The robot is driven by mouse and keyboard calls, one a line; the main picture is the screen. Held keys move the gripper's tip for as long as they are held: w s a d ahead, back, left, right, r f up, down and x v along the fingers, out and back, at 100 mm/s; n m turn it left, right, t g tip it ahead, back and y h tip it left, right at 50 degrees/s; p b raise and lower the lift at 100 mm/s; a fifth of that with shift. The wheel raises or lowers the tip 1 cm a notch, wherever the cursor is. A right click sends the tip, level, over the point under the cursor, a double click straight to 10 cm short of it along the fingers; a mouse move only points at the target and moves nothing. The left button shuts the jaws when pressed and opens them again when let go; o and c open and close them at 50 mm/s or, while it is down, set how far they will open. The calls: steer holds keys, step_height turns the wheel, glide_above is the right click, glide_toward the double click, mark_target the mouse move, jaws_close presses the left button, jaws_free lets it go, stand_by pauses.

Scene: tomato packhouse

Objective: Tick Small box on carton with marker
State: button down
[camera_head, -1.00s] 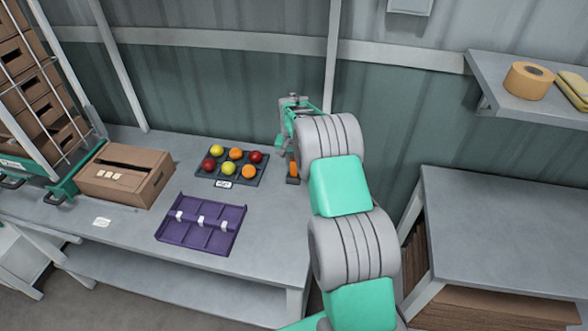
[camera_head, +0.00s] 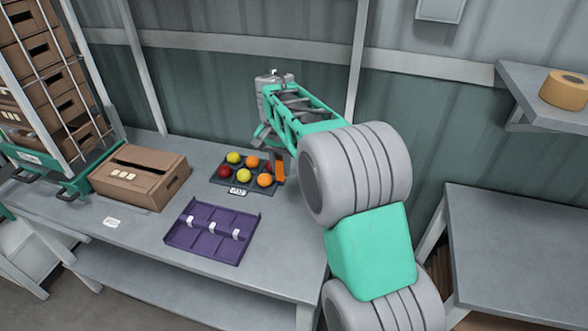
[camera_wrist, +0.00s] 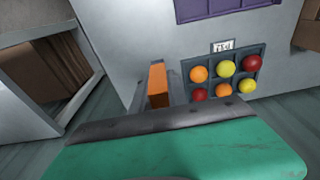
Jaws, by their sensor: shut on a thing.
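The carton (camera_head: 130,190) is a brown box with a slot in its top, at the left of the bench in the head view. Small pale labels (camera_head: 126,175) show on its front; their print is too small to read. My gripper (camera_wrist: 158,92) is shut on an orange block-like thing, seemingly the marker (camera_wrist: 158,78). In the head view the marker (camera_head: 280,172) shows below my arm, by the right edge of the fruit tray, well to the right of the carton. The marker's tip is hidden.
A dark tray (camera_head: 220,179) of several red, yellow and orange tomatoes lies beneath and beside my gripper. A purple divided tray (camera_head: 200,246) lies nearer the bench front. A rack of cartons (camera_head: 45,100) stands at left. A white card (camera_head: 111,222) lies before the carton.

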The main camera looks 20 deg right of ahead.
mark_target(280, 157)
steer(key=shift+a+r, duration=0.2)
steer(key=shift+r, duration=0.15)
steer(key=shift+r+p, duration=1.9)
steer(key=shift+r, duration=0.35)
